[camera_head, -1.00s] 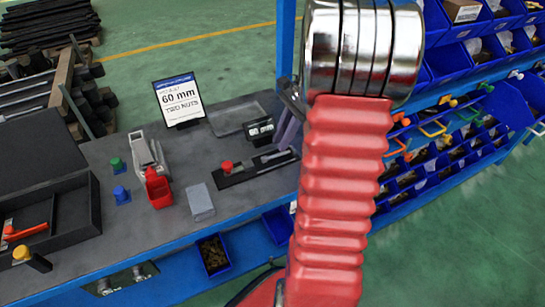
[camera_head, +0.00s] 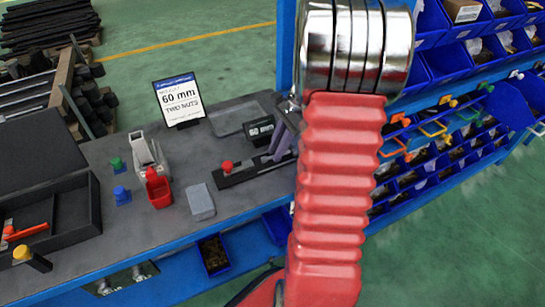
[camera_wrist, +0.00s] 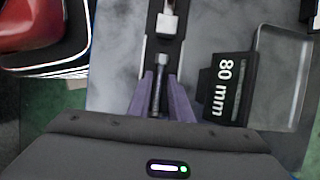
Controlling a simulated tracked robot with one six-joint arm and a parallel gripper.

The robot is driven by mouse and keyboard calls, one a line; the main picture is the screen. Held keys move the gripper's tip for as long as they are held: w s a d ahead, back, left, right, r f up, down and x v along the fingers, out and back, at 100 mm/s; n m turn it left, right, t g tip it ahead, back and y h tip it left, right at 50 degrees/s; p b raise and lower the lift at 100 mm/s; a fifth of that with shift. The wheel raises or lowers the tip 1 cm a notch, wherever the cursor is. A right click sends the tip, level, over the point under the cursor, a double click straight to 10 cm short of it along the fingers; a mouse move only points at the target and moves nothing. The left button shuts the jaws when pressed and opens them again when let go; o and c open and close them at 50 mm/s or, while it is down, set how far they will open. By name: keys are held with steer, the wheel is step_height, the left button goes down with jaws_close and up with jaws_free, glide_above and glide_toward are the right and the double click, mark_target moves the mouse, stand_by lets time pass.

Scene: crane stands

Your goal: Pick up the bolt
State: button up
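The bolt (camera_wrist: 161,61) is a grey metal bolt with a wider head, seen in the wrist view above a dark slot. My gripper (camera_wrist: 160,79) has two purple fingers, one on each side of the bolt's shank. A gap shows between each finger and the shank, so the fingers are open. In the head view my gripper (camera_head: 281,141) is low over the right end of a black fixture (camera_head: 238,177) with a red knob. The bolt cannot be made out in the head view. The rest of the gripper is mostly hidden behind my red arm.
A black block marked 80 mm (camera_wrist: 228,88) stands close right of the fingers, beside a grey tray (camera_wrist: 277,75). A sign reading 60 mm, two nuts (camera_head: 178,101) stands at the bench's back.

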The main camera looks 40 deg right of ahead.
steer(key=shift+c, duration=0.3)
jaws_close()
steer(key=shift+f, duration=0.1)
stand_by(1.0)
